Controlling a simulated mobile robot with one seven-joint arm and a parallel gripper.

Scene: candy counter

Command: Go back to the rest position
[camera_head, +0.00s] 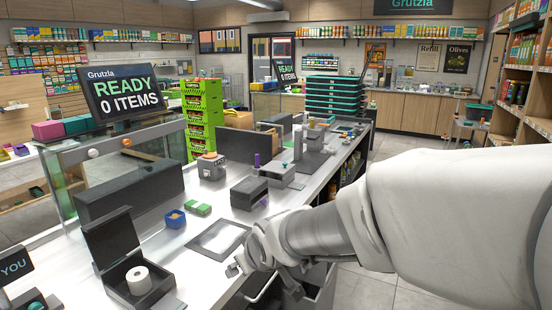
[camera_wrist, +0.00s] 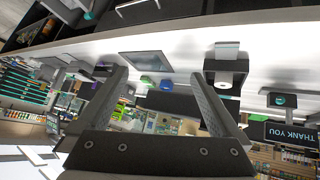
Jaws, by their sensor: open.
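My arm reaches in from the right in the head view, and my gripper (camera_head: 234,270) is at its end, over the front edge of the white counter (camera_head: 190,272). In the wrist view my gripper (camera_wrist: 162,85) shows two dark fingers spread wide apart with nothing between them. It is open and empty. No single task object is held or touched as far as I can see.
A black box with a white roll (camera_head: 139,280) stands at the near left. A grey flat plate (camera_head: 218,239), a blue container (camera_head: 175,218) and green blocks (camera_head: 198,208) lie on the counter near my gripper. Shelves (camera_head: 527,90) stand at the right.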

